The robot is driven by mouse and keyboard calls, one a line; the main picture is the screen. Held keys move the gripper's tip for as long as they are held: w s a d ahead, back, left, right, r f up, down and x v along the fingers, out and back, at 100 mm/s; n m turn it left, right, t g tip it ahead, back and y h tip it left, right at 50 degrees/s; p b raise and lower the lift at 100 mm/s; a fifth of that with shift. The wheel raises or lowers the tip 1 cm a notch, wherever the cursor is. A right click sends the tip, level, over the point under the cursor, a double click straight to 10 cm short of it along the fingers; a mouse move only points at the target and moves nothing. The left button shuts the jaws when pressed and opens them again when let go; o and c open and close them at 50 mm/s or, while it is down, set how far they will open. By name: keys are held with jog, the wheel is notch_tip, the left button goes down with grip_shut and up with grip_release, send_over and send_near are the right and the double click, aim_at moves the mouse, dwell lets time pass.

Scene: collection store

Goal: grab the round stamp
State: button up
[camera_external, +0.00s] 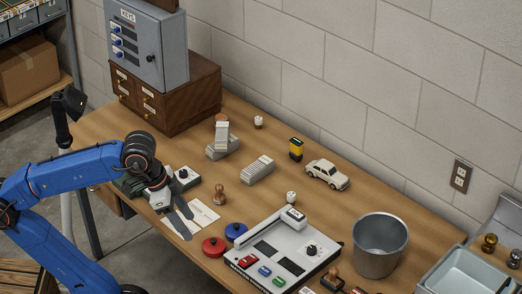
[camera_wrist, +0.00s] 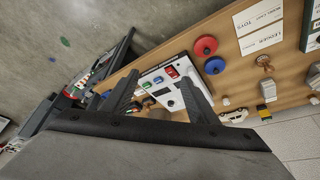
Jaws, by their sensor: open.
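A wooden stamp (camera_external: 219,197) with a rounded knob handle and round-looking base stands upright on the table, beside the white cards. It also shows in the wrist view (camera_wrist: 264,62), right of the blue and red discs. Another dark-based stamp (camera_external: 332,279) with a brown handle stands at the front edge; its base shape is hard to tell. My gripper (camera_external: 180,222) is open and empty, above the cards and left of the wooden stamp, apart from it. Its fingers also show in the wrist view (camera_wrist: 158,85), with the grey panel beyond them.
A red disc (camera_external: 214,247) and a blue disc (camera_external: 236,231) lie near the grey panel (camera_external: 262,266). A metal bin (camera_external: 379,245), a white toy car (camera_external: 327,174) and a yellow-black item (camera_external: 296,149) stand to the right. A wooden drawer box (camera_external: 190,96) stands behind.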

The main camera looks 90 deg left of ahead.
jog(key=w+a+r+n+g, duration=0.1)
jog(key=w+a+n+g, duration=0.1)
jog(key=w+a+n, duration=0.5)
jog(key=n+g, duration=0.2)
jog(key=n, duration=0.5)
send_over(218, 185)
jog(key=f, duration=1.8)
jog(key=shift+s+a+f, duration=0.2)
jog(key=shift+a+f, duration=0.05)
jog(key=shift+a, duration=0.05)
jog(key=shift+w+d+f, duration=0.15)
jog(key=shift+f, duration=1.15)
jog(key=shift+w+d+f, duration=0.1)
jog(key=shift+w+f, duration=0.05)
jog(key=shift+f, duration=1.15)
jog(key=c, duration=1.1)
